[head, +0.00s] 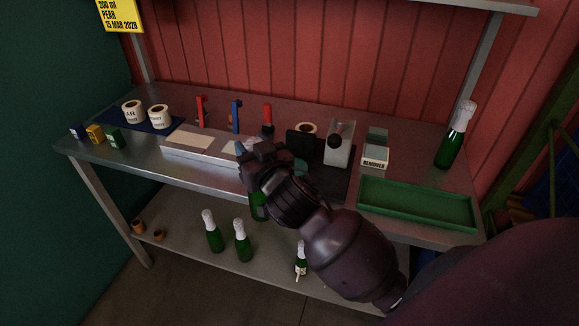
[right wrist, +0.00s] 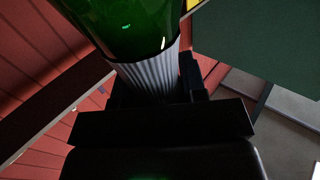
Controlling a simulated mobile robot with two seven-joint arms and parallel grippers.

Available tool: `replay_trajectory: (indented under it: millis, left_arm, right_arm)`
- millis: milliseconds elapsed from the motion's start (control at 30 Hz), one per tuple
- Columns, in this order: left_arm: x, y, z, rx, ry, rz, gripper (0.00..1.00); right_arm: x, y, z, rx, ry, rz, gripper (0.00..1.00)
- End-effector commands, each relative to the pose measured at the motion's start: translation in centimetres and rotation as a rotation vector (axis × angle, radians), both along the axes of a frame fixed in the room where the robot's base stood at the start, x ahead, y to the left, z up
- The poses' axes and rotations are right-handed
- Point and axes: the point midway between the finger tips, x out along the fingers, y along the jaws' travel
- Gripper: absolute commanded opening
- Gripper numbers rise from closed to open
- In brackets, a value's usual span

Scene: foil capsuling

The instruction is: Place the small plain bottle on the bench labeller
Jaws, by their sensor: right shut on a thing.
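My right gripper (head: 258,158) is over the front edge of the bench, in front of the long metal block. In the right wrist view it is shut on a green bottle (right wrist: 130,28) by its ribbed silver neck foil (right wrist: 150,75); no label shows on the visible glass. In the head view a green bottle body (head: 258,207) shows below the gripper, apparently the held one, its upper part hidden. What looks like the bench labeller (head: 339,146), a metal upright on a dark base, stands right of the gripper, partly hidden by my arm. My left gripper is out of view.
A green tray (head: 418,205) lies at the bench's right front, with a foil-topped bottle (head: 455,137) behind it. The long metal block (head: 205,148) is left of the gripper. Label rolls (head: 158,116) stand on a blue mat. Several bottles (head: 212,232) stand on the lower shelf.

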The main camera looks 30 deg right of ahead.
Motion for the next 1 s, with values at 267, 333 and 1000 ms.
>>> replay_trajectory:
  millis: [267,333,1000]
  left_arm:
    - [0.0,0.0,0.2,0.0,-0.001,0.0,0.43]
    - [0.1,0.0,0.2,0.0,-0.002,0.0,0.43]
    - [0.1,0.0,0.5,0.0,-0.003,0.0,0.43]
  right_arm:
    - [4.1,-1.4,8.0,0.003,-0.01,-0.081,0.0]
    - [4.9,-1.9,10.0,0.003,-0.009,-0.11,0.0]
    - [9.5,-11.3,23.9,0.007,0.002,-0.543,0.0]
